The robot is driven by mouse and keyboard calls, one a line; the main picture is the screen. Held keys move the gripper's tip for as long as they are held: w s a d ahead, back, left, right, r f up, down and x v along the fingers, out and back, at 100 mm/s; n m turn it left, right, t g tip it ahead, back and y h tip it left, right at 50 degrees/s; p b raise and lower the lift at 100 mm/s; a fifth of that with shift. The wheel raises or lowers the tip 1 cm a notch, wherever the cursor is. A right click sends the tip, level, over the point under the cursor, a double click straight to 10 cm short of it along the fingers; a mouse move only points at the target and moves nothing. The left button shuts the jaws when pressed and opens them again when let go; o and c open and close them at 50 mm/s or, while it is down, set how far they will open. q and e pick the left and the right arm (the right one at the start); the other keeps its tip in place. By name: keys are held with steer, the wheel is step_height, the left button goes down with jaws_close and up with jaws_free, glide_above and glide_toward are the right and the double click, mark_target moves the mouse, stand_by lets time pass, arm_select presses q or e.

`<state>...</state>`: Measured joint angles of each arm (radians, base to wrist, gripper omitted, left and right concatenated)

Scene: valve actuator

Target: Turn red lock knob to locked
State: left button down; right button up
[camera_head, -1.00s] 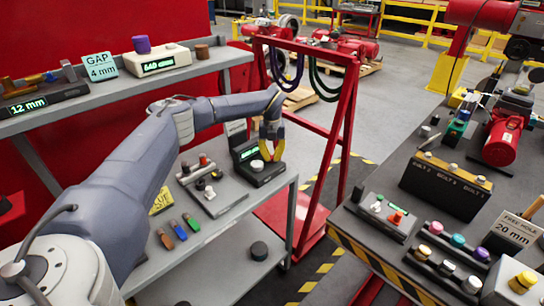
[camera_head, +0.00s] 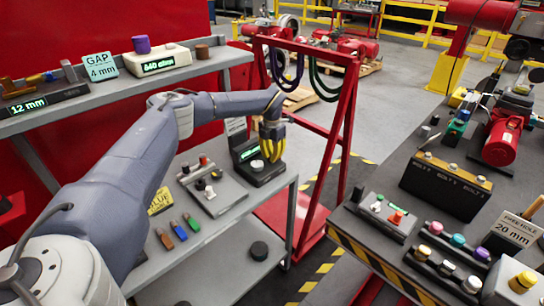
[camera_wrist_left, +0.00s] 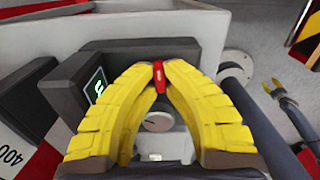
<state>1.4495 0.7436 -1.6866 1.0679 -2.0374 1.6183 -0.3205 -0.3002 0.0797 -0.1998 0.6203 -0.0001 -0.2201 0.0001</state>
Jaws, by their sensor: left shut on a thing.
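The red lock knob (camera_wrist_left: 158,76) shows in the left wrist view as a small red piece between my yellow fingertips. My left gripper (camera_wrist_left: 160,68) is shut on it from both sides. The dark device (camera_wrist_left: 110,62) under it has a green display and a pale round dial (camera_wrist_left: 158,121) seen between the fingers. In the head view my left gripper (camera_head: 272,157) reaches down over this device (camera_head: 246,154) at the end of the lower shelf, hiding the red knob. I cannot read the knob's lock position. My right gripper is not in view.
A panel with several small knobs (camera_head: 214,190) sits left of the device on the grey lower shelf (camera_head: 205,243). A red frame with hanging hoses (camera_head: 335,140) stands close to the right. A dark bench (camera_head: 365,240) with several parts is at the right.

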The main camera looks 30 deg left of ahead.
arm_select(q)
steer(key=shift+m, duration=0.3)
steer(key=c, duration=1.5)
jaws_free()
steer(key=shift+o, duration=0.2)
step_height(320, 180, up, 12)
